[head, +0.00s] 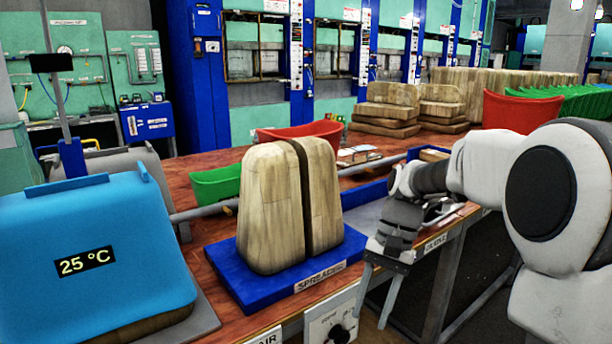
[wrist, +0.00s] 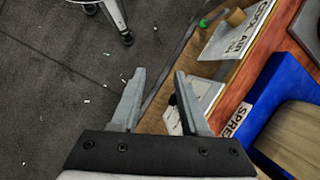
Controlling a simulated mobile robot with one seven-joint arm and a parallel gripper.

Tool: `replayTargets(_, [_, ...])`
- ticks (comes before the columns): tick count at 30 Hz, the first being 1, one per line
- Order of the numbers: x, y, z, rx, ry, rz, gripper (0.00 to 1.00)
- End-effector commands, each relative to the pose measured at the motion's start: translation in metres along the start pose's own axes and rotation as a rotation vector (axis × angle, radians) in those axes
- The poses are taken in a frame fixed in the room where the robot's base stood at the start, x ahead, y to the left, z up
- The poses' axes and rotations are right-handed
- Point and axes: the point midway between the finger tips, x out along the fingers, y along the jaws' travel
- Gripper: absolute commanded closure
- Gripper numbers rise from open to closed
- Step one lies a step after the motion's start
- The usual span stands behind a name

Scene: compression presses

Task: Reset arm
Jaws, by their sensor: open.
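My gripper (head: 377,292) is open and empty, fingers pointing down, in front of the table's front edge at the right of the spreader in the head view. In the wrist view the two fingers of my gripper (wrist: 155,100) stand apart over the dark floor and the table edge. My white arm (head: 560,190) reaches in from the right.
Two wooden blocks (head: 272,210) stand upright on the blue spreader base (head: 230,268). A blue press lid (head: 100,235) reading 25 °C is at left. Green (head: 215,186) and red (head: 300,133) bins and stacked wooden blocks (head: 387,110) stand behind. The floor (wrist: 60,90) below is open.

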Motion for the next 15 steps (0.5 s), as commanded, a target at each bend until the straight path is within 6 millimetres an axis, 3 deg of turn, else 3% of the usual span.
replayTargets(6, [-0.018,0.015,0.044,-0.108,0.201,0.047,0.55])
replayTargets(15, [-0.03,0.045,0.097,-0.259,0.46,0.083,0.55])
